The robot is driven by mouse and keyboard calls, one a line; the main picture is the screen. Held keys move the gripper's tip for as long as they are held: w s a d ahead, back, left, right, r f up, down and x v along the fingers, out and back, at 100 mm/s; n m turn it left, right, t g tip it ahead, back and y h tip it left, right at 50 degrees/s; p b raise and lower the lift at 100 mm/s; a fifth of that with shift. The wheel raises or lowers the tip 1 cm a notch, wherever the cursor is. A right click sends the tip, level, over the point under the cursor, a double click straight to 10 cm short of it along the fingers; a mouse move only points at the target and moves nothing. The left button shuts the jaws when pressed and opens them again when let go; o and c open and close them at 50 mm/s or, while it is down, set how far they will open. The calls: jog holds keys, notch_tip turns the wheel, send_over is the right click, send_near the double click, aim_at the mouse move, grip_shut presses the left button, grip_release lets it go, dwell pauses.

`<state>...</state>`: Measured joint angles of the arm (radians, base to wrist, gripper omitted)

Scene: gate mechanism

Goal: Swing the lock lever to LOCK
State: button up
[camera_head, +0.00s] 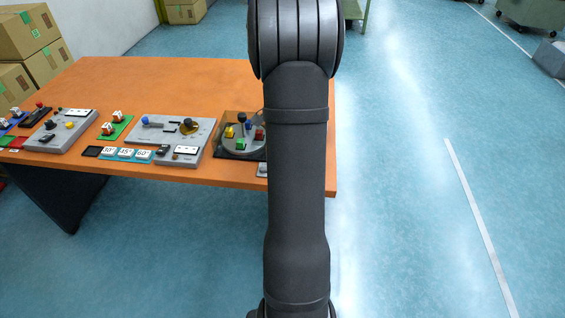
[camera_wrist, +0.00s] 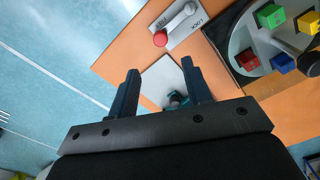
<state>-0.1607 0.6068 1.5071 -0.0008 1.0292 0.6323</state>
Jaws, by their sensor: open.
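The lock lever (camera_wrist: 176,24) shows at the top of the wrist view as a light grey arm with a red round knob (camera_wrist: 160,39). It lies slantwise on a small grey plate (camera_wrist: 199,18) marked LOCK and FREE. The knob end points down and left, towards my fingers. My gripper (camera_wrist: 160,67) is open, with nothing held, below the knob in the picture and apart from it. In the head view my arm hides the lever and my gripper; a small grey piece (camera_head: 262,170) shows beside the arm at the table edge.
A round turntable (camera_wrist: 240,40) with coloured blocks stands right of the lever; it also shows in the head view (camera_head: 223,146). A grey plate with a teal part (camera_wrist: 177,99) shows between my fingers. Grey panels (camera_head: 170,130) fill the table's left. Open floor lies right.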

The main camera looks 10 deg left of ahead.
notch_tip(320, 180, down, 11)
jog(key=shift+r, duration=0.1)
dwell(0.3)
grip_shut()
